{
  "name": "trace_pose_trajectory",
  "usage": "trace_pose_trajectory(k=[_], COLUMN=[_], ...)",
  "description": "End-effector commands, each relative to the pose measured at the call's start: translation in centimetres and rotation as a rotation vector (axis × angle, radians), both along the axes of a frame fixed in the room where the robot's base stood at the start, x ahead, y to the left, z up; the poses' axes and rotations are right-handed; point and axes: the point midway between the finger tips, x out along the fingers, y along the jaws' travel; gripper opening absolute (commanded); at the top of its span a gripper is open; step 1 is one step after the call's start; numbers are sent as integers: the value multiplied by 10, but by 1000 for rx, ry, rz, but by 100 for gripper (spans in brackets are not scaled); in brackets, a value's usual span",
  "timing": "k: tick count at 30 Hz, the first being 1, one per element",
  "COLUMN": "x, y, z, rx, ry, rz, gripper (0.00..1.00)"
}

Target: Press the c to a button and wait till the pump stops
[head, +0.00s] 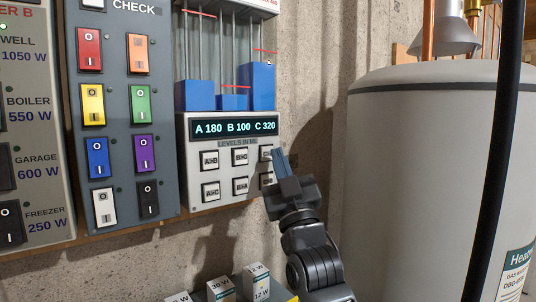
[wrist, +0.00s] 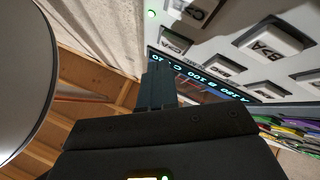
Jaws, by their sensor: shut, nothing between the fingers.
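The pump panel (head: 232,196) has two rows of white buttons below a display (head: 234,127) reading A 180 B 100 C 320. The top-right button (head: 265,153), in the place of C to A, is partly hidden by my gripper, and its label is hard to read. It also shows in the wrist view (wrist: 175,41). The lower-right button (head: 267,180) is partly covered too. My gripper (head: 281,160) is shut and empty, its tips beside the top-right button. I cannot tell whether they touch it. The wrist view shows the shut fingers (wrist: 158,85).
Three tubes above the display hold blue liquid (head: 256,86), with red marks. Coloured switches (head: 97,158) fill the panel to the left. A large grey tank (head: 430,170) stands right, with a black pipe (head: 497,150) in front. Small labelled boxes (head: 222,290) lie below.

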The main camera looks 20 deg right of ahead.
Motion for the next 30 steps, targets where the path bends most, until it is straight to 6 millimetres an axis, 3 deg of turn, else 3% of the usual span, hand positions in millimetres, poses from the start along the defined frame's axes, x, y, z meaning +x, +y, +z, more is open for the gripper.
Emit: trace_pose_trajectory(k=[18, 30], x=[-44, -48], y=[-15, -16], z=[0, 0], rx=[-1, 0], ry=[1, 0], rz=[-2, 0], gripper=[0, 0])
